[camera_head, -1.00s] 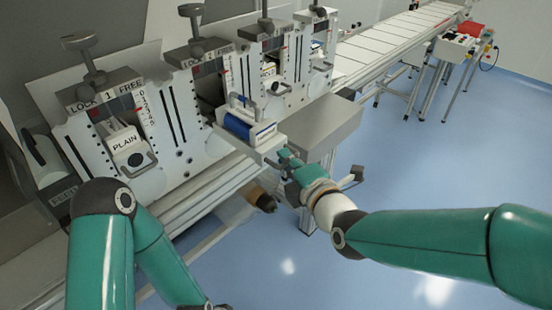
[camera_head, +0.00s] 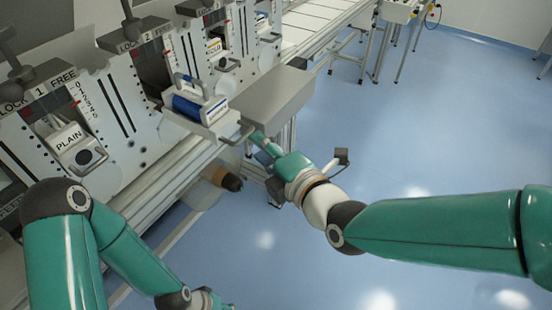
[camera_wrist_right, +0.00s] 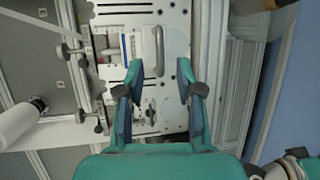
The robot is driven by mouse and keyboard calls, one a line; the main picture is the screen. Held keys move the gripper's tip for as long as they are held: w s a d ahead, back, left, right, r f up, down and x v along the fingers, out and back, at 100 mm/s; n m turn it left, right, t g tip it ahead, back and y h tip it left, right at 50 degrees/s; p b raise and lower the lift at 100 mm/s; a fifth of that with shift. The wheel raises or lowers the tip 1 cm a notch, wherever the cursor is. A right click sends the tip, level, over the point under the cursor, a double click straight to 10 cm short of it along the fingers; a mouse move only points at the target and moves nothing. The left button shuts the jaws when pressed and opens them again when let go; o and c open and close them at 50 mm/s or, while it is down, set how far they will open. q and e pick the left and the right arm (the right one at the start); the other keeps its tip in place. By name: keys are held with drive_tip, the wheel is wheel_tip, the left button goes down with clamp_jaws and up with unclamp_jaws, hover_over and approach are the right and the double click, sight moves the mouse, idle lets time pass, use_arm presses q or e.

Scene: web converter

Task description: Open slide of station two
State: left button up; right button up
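Station two (camera_head: 121,66) has a plate marked LOCK 2 FREE. Its slide (camera_head: 222,130) stands out toward the front and bears a blue and white unit (camera_head: 200,105) with a grey handle on top. My right gripper (camera_head: 256,138) is close to the bar handle at the slide's front end. In the right wrist view my right gripper (camera_wrist_right: 160,68) has its fingers apart, with the bar handle (camera_wrist_right: 158,45) in line with the gap; I cannot tell whether it lies between the fingers. My left gripper (camera_head: 212,302) is partly cut off at the bottom edge.
Station one (camera_head: 65,130), with a PLAIN unit, is at the left. More stations stand behind station two. A grey box-like surface (camera_head: 275,95) is just right of the slide. Blue floor (camera_head: 430,120) is open to the right.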

drive_tip(key=v, duration=0.5)
drive_tip(key=shift+w, duration=0.1)
idle(0.3)
drive_tip(key=w+d+f+m+g+h+p, duration=0.15)
drive_tip(key=d+f, duration=0.25)
drive_tip(key=f, duration=0.7)
drive_tip(key=w+d+f+m+g+h, duration=0.1)
drive_tip(key=d+f+m+g+h, duration=0.25)
drive_tip(key=f, duration=0.75)
drive_tip(key=s+d+f+m+g, duration=0.2)
drive_tip(key=s+f+m+g, duration=0.6)
drive_tip(key=s+f+m, duration=0.8)
wheel_tip(320, 180, down, 4)
drive_tip(key=m, duration=0.6)
drive_tip(key=shift+s+y, duration=0.35)
drive_tip(key=shift+y, duration=0.05)
